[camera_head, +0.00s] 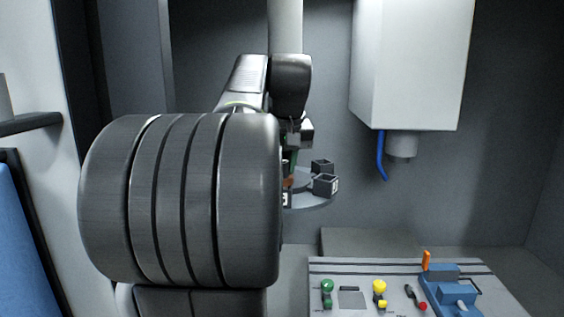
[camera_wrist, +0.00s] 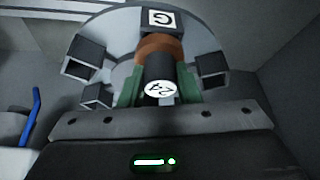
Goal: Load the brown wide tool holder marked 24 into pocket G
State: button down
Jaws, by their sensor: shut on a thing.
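The brown wide tool holder (camera_wrist: 160,48) has a black end with a white disc marked 24, turned toward the wrist camera. My gripper (camera_wrist: 160,82) is shut on it, with a green finger on each side. Pocket G, shown by its white G label (camera_wrist: 162,18), is directly behind the holder on the grey round carousel (camera_wrist: 205,38). The brown part overlaps the pocket in the wrist view, so I cannot tell how far in it sits. In the head view, my gripper (camera_head: 291,160) is partly hidden by my arm, and only a bit of brown (camera_head: 288,183) shows.
Dark square pockets stand on the carousel beside the holder, at left (camera_wrist: 84,56) and right (camera_wrist: 212,68). A white box (camera_head: 410,65) with a blue hose (camera_head: 380,158) hangs at right. A bench panel (camera_head: 350,270) with coloured knobs and a blue vise (camera_head: 455,292) is at lower right.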

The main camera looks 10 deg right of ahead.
dwell(0.4)
jog(key=c, duration=1)
grip_release()
jog(key=shift+f, duration=0.1)
jog(key=v, duration=1.4)
jog(key=shift+f, duration=0.1)
jog(key=x, duration=1.3)
jog(key=shift+w, duration=0.25)
jog(key=shift+s, duration=0.1)
